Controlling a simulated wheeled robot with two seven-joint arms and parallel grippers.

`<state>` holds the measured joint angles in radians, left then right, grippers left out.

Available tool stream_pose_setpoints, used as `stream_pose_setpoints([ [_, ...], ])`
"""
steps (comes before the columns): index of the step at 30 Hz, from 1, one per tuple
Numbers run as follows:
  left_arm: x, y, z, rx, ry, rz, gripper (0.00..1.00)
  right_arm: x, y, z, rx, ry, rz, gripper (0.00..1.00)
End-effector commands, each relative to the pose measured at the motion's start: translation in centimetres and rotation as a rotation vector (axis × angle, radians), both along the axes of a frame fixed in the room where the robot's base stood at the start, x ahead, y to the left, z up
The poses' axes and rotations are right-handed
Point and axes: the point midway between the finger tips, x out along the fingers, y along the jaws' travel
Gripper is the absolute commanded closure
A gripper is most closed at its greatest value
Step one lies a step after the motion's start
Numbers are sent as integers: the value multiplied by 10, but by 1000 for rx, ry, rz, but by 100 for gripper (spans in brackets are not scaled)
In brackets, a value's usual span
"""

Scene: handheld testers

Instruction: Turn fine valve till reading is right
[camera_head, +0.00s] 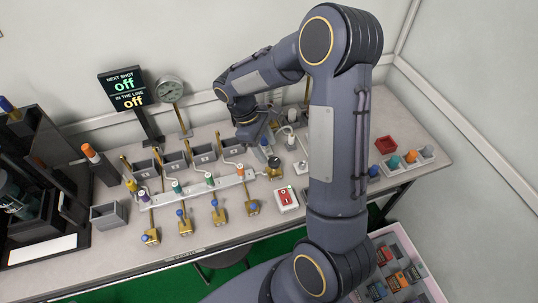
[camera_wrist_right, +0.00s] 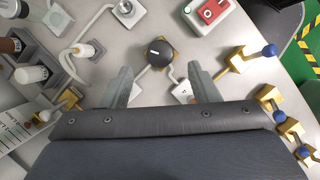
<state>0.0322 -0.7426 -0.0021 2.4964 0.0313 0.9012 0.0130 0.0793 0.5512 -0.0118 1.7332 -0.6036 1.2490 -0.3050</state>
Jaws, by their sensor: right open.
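A dark round knob with a pale pointer mark, likely the fine valve (camera_wrist_right: 157,53), sits on a brass base. In the head view it (camera_head: 274,164) stands at the right end of the pale manifold. My right gripper (camera_wrist_right: 159,70) is open and empty, its fingers on either side of the knob in the picture; I cannot tell whether they touch it. In the head view my arm partly covers this gripper. The display sign (camera_head: 124,90) reads "off" in green under NEXT SHOT and "off" in yellow under IN THE LINE. A round gauge (camera_head: 169,90) stands beside it; its needle is too small to read.
Several brass valves with blue knobs (camera_head: 217,212) line the bench front. A red-and-white switch box (camera_head: 286,198) sits near the dark knob. Grey bins (camera_head: 174,161) stand behind the manifold (camera_head: 205,187). A dark rack (camera_head: 45,165) fills the left; coloured caps (camera_head: 410,157) stand right.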

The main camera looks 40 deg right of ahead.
Motion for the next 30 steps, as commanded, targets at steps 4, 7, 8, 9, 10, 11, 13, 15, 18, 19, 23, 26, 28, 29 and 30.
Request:
stream_pose_setpoints([
  [4, 0, 0, 1, 0, 0, 0, 100, -9, -5, -23, 2, 3, 0, 45],
  [7, 0, 0, 1, 0, 0, 0, 100, -12, -8, -34, 1, 3, -2, 45],
  [8, 0, 0, 1, 0, 0, 0, 100, -13, -8, -36, 1, 3, -2, 45],
  [9, 0, 0, 1, 0, 0, 0, 100, -14, -9, -39, 1, 2, -2, 45],
  [10, 0, 0, 1, 0, 0, 0, 100, -14, -9, -41, 1, 1, -2, 45],
  [11, 0, 0, 1, 0, 0, 0, 100, -15, -9, -42, 1, 1, -2, 45],
  [13, 0, 0, 1, 0, 0, 0, 100, -15, -10, -43, 0, 0, -1, 45],
  [15, 0, 0, 1, 0, 0, 0, 100, -16, -10, -44, 1, 0, 0, 45],
  [18, 0, 0, 1, 0, 0, 0, 100, -15, -10, -43, 1, -1, -1, 45],
  [19, 0, 0, 1, 0, 0, 0, 100, -15, -10, -43, 1, -1, -1, 45],
  [23, 0, 0, 1, 0, 0, 0, 100, -15, -10, -43, 1, -1, -1, 61],
  [26, 0, 0, 1, 0, 0, 0, 100, -15, -10, -43, 1, -1, -1, 74],
  [28, 0, 0, 1, 0, 0, 0, 100, -15, -9, -43, 2, -1, -1, 83],
  [29, 0, 0, 1, 0, 0, 0, 100, -15, -9, -43, 2, -1, -1, 87],
  [30, 0, 0, 1, 0, 0, 0, 100, -15, -9, -43, 2, -1, -1, 89],
])
